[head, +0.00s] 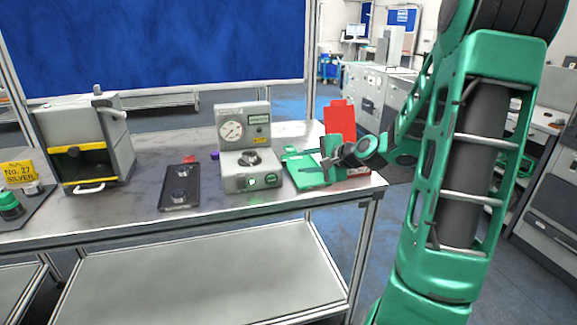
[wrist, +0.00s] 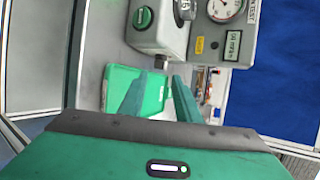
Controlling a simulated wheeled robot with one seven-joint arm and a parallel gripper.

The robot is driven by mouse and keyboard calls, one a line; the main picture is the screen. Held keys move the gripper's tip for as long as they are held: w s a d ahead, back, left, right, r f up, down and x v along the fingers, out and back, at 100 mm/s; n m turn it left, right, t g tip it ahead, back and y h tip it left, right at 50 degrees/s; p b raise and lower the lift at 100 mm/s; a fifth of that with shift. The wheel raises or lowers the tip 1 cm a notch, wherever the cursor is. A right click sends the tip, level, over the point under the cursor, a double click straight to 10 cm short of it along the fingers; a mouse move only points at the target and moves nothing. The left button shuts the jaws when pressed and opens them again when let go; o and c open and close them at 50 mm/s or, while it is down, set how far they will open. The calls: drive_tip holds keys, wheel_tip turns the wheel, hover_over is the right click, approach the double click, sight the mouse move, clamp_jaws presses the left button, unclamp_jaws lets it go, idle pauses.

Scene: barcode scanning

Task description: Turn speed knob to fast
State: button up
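A grey machine (head: 250,168) with a round gauge stands on the workbench. Its low front face carries a green round control (head: 270,180) and another beside it. In the wrist view the machine (wrist: 168,38) is at the top, turned sideways, with one green round control (wrist: 144,17) showing a pale mark. I cannot tell which control is the speed knob or its setting. My gripper (head: 324,167) is right of the machine, over a flat green thing (head: 303,170). In the wrist view its fingers (wrist: 158,88) are apart with nothing held between them.
A black panel (head: 180,188) with round parts lies left of the machine. A grey box with a yellow stripe (head: 82,151) stands farther left. A red upright thing (head: 340,118) is behind my gripper. The workbench (head: 130,222) has bare room along its front.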

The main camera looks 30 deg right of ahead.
sight(284, 165)
drive_tip(key=x, duration=0.9)
drive_tip(key=shift+w+a+f, duration=0.1)
drive_tip(key=shift+w+f, duration=0.1)
drive_tip(key=shift+w, duration=0.1)
drive_tip(key=c, duration=0.7)
